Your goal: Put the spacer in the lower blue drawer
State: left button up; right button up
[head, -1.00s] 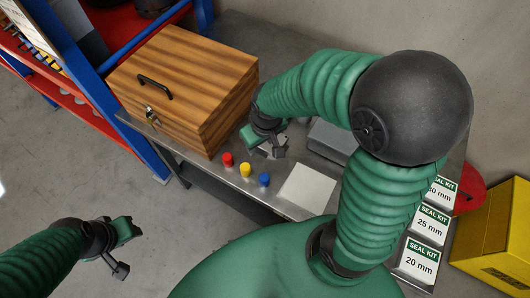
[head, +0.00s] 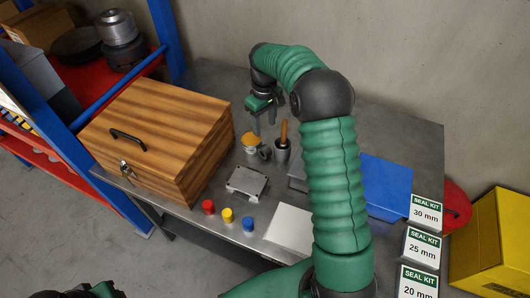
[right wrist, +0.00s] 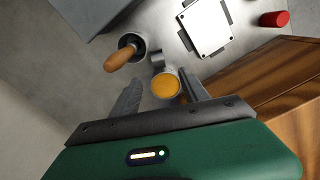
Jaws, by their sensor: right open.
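My right gripper (head: 264,121) is open above the back of the grey bench. In the right wrist view its fingers (right wrist: 160,84) point toward a round amber-topped item (right wrist: 166,86), which also shows in the head view (head: 252,139). A small grey cylindrical piece (head: 264,153) lies beside that item and shows in the right wrist view (right wrist: 157,59). It may be the spacer; I cannot tell for sure. A blue box-like surface (head: 385,188) lies behind my right arm; no separate lower drawer is distinguishable. My left gripper (head: 95,291) is cut off at the bottom left.
A wooden chest (head: 165,130) stands at the left of the bench. A grey cup with a wooden handle (head: 283,150), a metal plate fixture (head: 247,182), red, yellow and blue caps (head: 228,215) and a white sheet (head: 290,228) occupy the bench. Seal kit cards (head: 423,247) stand right.

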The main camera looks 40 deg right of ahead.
send_over(265, 148)
jog(key=f, duration=0.8)
jog(key=shift+w+a+f, duration=0.1)
jog(key=shift+a+f, duration=0.1)
jog(key=f, duration=0.2)
jog(key=f+p, duration=0.1)
jog(key=f, duration=0.2)
jog(key=shift+d+f+p, duration=0.2)
jog(key=shift+f+p, duration=0.1)
jog(key=shift+f, duration=0.2)
grip_shut()
